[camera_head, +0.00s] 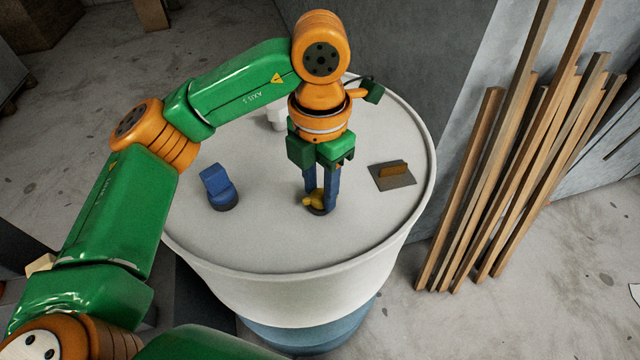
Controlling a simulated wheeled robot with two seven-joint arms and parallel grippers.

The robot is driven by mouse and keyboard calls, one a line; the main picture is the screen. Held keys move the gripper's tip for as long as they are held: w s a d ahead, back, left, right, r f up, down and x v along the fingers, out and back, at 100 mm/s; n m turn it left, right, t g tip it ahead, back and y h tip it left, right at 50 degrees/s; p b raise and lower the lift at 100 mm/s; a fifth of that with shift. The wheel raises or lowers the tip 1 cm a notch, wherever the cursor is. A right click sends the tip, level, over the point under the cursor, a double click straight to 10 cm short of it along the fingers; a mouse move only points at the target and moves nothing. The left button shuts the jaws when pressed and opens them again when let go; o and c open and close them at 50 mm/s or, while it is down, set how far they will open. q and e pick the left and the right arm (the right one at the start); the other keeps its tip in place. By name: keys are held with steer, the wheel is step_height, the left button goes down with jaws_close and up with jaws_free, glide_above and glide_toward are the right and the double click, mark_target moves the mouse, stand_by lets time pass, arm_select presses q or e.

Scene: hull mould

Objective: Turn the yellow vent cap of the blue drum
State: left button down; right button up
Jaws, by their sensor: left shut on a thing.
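The drum (300,246) stands upright in front of me, with a white top and upper wall and a blue lower part (310,334). The small yellow vent cap (313,199) sits on a dark round base on the drum top, right of the middle. My left gripper (320,200) points down from above with its two blue fingers around the cap, shut on it. The fingers hide part of the cap. My right gripper is not in view.
On the drum top are a blue fitting (218,187) to the left, a dark plate with a brown upright piece (392,176) to the right, and a white piece (276,118) behind. Several wooden planks (510,170) lean against the wall at right.

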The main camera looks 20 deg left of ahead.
mark_target(320, 192)
arm_select(q)
steer(key=c, duration=0.5)
jaws_free()
step_height(320, 192, up, 7)
steer(key=shift+r+p, duration=0.1)
steer(key=shift+p, duration=0.7)
